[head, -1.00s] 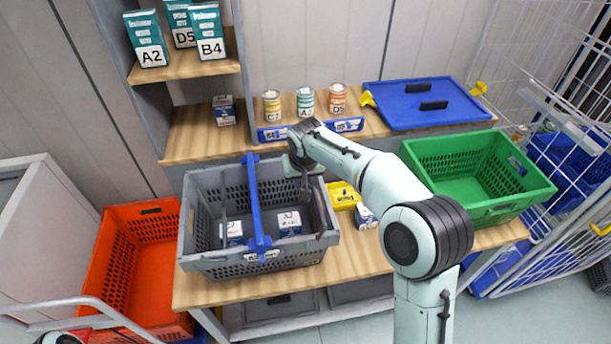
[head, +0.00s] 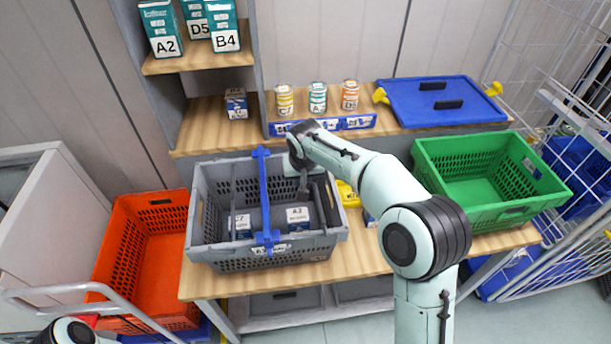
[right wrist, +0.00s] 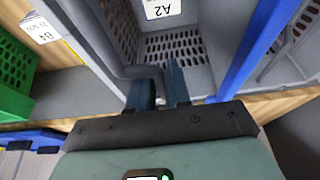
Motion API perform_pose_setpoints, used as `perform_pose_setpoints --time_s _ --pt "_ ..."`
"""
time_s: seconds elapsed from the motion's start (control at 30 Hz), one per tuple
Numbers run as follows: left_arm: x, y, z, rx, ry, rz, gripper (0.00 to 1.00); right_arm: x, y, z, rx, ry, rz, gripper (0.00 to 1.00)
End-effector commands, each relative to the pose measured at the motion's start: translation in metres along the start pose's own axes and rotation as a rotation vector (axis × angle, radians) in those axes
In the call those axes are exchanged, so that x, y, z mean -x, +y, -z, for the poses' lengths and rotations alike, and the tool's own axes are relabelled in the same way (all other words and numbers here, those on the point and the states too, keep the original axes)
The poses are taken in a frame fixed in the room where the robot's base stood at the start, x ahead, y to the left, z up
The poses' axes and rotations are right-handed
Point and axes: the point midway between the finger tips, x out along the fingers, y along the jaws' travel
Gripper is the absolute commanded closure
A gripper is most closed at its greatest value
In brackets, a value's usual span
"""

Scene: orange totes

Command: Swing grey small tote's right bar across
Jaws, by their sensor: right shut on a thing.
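The grey small tote (head: 335,236) stands on the wooden table with two white-and-blue boxes inside, A2 (head: 297,217) and C7 (head: 240,224). A blue bar (head: 264,195) spans its middle from back to front. My right gripper (head: 304,185) reaches down inside the tote's right part. In the right wrist view the fingers (right wrist: 160,88) are shut on a bent grey bar (right wrist: 118,68), the tote's right bar; box A2 (right wrist: 162,8) lies beyond. The arm partly hides the tote's back right corner. Only a piece of my left arm shows at the bottom left; its gripper is out of view.
A green tote (head: 500,212) stands right on the table and an orange tote (head: 130,315) stands lower left. A blue lid (head: 470,115), several cans (head: 318,97) and a yellow item (head: 347,193) are near. A wire cage cart (head: 560,120) stands at the right.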

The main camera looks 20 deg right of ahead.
Motion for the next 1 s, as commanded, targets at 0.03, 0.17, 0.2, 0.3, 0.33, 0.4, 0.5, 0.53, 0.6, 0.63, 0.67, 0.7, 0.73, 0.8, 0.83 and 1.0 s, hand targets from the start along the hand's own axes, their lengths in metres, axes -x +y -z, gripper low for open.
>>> perform_pose_setpoints --time_s 0.03,0.17,0.2,0.3,0.33,0.4,0.5,0.53,0.6,0.63,0.67,0.7,0.73,0.8,0.83,1.0 --pt "-0.002 -0.001 -0.001 0.001 -0.002 0.001 0.36 -0.006 -0.002 -0.005 0.001 -0.013 -0.004 0.88" --pt "-0.003 -0.001 -0.001 0.001 -0.002 0.001 0.36 -0.007 -0.004 -0.005 0.000 -0.013 -0.005 0.88" --pt "-0.002 -0.001 -0.001 0.001 -0.002 0.001 0.36 -0.007 -0.004 -0.005 -0.001 -0.013 -0.005 0.88" --pt "-0.002 -0.001 -0.001 0.001 -0.001 0.001 0.36 -0.007 -0.004 -0.005 0.000 -0.013 -0.005 0.88" --pt "-0.002 -0.001 -0.001 0.001 -0.002 0.001 0.36 -0.007 -0.004 -0.005 0.000 -0.013 -0.005 0.88" --pt "-0.003 -0.002 -0.002 0.001 -0.002 0.001 0.36 -0.009 -0.005 -0.006 0.000 -0.014 -0.006 0.88" --pt "-0.006 -0.003 -0.003 0.002 -0.004 0.001 0.36 -0.015 -0.008 -0.009 0.001 -0.015 -0.006 0.88" --pt "-0.007 -0.004 -0.003 0.002 -0.005 0.002 0.36 -0.017 -0.009 -0.009 0.001 -0.015 -0.006 0.88" --pt "-0.009 -0.005 -0.004 0.002 -0.006 0.002 0.36 -0.021 -0.012 -0.011 0.002 -0.016 -0.007 0.88" --pt "-0.010 -0.005 -0.004 0.002 -0.007 0.002 0.36 -0.022 -0.012 -0.011 0.002 -0.015 -0.007 0.88" --pt "-0.010 -0.005 -0.004 0.003 -0.007 0.002 0.36 -0.023 -0.013 -0.011 0.001 -0.015 -0.007 0.88" --pt "-0.010 -0.005 -0.004 0.003 -0.007 0.002 0.36 -0.023 -0.013 -0.011 0.001 -0.014 -0.007 0.88" --pt "-0.010 -0.005 -0.004 0.002 -0.007 0.002 0.36 -0.023 -0.013 -0.011 0.000 -0.014 -0.007 0.88" --pt "-0.010 -0.005 -0.004 0.002 -0.006 0.002 0.36 -0.022 -0.013 -0.011 0.000 -0.013 -0.006 0.88" --pt "-0.009 -0.005 -0.004 0.002 -0.006 0.002 0.36 -0.022 -0.013 -0.010 0.000 -0.012 -0.006 0.88" --pt "-0.009 -0.005 -0.004 0.002 -0.006 0.002 0.36 -0.021 -0.013 -0.009 0.000 -0.010 -0.005 0.47"
